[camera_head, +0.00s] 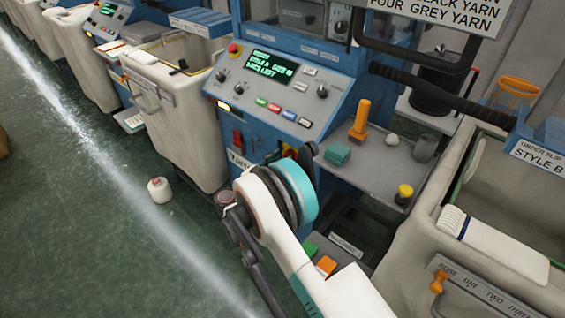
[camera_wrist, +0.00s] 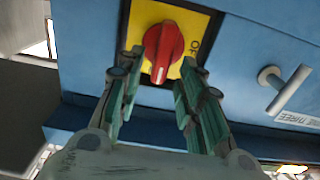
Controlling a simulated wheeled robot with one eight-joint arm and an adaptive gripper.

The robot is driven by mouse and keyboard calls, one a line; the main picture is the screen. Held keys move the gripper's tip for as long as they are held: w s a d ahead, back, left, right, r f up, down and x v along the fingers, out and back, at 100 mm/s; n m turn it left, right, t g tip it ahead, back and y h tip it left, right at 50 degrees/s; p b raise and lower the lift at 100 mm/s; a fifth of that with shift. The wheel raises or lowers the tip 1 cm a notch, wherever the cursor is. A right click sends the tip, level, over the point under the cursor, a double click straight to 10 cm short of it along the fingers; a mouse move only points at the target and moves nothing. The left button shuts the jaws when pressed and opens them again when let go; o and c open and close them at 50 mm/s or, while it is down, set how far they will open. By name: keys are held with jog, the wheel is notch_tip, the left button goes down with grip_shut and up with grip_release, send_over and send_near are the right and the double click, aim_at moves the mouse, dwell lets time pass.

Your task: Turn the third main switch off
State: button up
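The main switch is a red rotary knob (camera_wrist: 163,52) on a yellow plate (camera_wrist: 201,22) with a black border, on the blue machine front in the wrist view. The knob's ridge stands nearly upright in the picture, slightly tilted. Lettering beside it is partly readable. My gripper (camera_wrist: 158,85) is open, its green-padded fingers on either side of the knob's lower part. I cannot tell whether they touch it.
A metal handle (camera_wrist: 288,88) projects right of the switch, above a label partly reading THREE. In the head view, the control panel (camera_head: 280,90) is above, a grey shelf (camera_head: 375,160) with small items is right, and a cream bin (camera_head: 185,125) is left. A white cone (camera_head: 160,189) lies on the floor.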

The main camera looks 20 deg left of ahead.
jog(key=shift+w+d, duration=0.25)
jog(key=shift+w, duration=0.35)
grip_shut()
jog(key=n, duration=0.6)
jog(key=a+f+n, duration=0.1)
jog(key=n, duration=0.5)
jog(key=a+f+n, duration=0.1)
jog(key=n, duration=0.4)
jog(key=shift+w+n, duration=0.4)
jog(key=shift+d, duration=0.1)
